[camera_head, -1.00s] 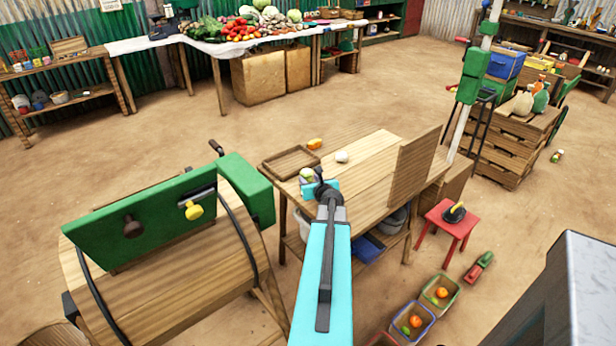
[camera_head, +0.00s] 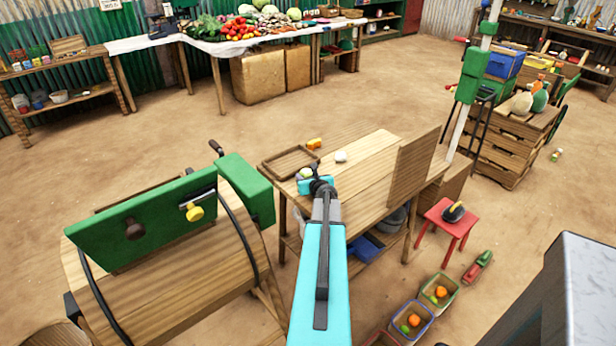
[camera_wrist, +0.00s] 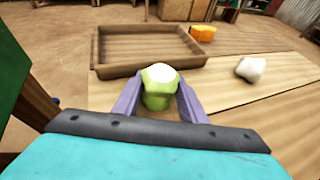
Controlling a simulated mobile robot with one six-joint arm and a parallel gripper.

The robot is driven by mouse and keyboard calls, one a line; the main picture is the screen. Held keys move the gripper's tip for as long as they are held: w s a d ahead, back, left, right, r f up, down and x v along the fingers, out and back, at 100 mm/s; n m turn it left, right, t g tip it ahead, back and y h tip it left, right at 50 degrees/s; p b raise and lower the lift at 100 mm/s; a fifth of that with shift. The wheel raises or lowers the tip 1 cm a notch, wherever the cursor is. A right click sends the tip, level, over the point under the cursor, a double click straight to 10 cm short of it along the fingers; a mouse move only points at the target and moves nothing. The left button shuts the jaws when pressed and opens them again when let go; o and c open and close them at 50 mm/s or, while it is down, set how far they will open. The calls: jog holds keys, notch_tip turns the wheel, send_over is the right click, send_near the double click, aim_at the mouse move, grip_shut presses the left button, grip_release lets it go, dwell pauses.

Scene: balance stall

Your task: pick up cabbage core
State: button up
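The cabbage core is a pale green, lumpy piece with a whitish top. In the wrist view it stands upright between the two purple fingers of my gripper (camera_wrist: 160,100). The cabbage core (camera_wrist: 158,88) is close to both fingers; I cannot tell whether they press on it or whether it is lifted. In the head view my gripper (camera_head: 314,184) is low over the left end of the wooden table (camera_head: 370,165). The cabbage core (camera_head: 306,173) shows there just beyond it, partly hidden.
A shallow wooden tray (camera_wrist: 115,70) lies just beyond the core. An orange piece (camera_wrist: 204,33) is behind the tray, and a white lump (camera_wrist: 251,68) lies to the right. An upright wooden board (camera_head: 415,172) stands on the table's right side. A green-panelled wooden drum (camera_head: 160,265) is at left.

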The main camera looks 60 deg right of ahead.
jog(key=c, duration=0.7)
jog(key=shift+r, duration=0.15)
